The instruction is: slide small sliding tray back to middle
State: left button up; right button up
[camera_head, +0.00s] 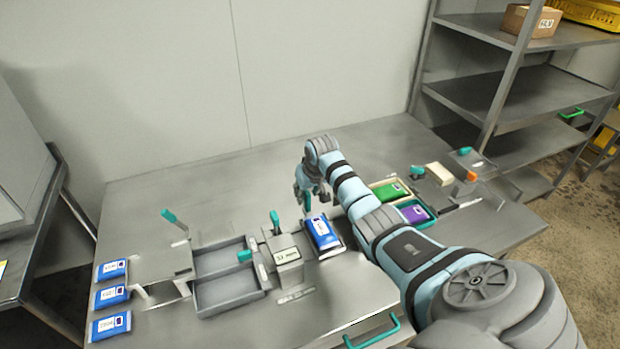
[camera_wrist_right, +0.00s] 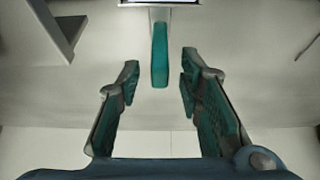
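A small grey tray (camera_head: 336,252) carries a blue and white pouch (camera_head: 322,233) near the middle of the table. My right gripper (camera_head: 306,203) is just behind this tray, pointing down. In the right wrist view its fingers (camera_wrist_right: 158,82) are open. An upright teal handle (camera_wrist_right: 160,55) shows ahead of and between the fingertips, with clear gaps on both sides and no contact visible. The handle joins a pale edge at the top of that view. I cannot tell for sure that it belongs to the small tray. My left gripper is out of view.
A scale-like block (camera_head: 287,262) stands left of the small tray, beside a two-part grey bin (camera_head: 228,291). Green (camera_head: 392,193) and purple (camera_head: 413,213) pouches lie right, partly beside my arm. Blue pouches line the left edge. The table's back is clear.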

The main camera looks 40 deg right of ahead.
jog(key=v, duration=1)
jog(key=shift+s+r, duration=0.15)
jog(key=shift+r, duration=0.05)
jog(key=shift+a, duration=0.1)
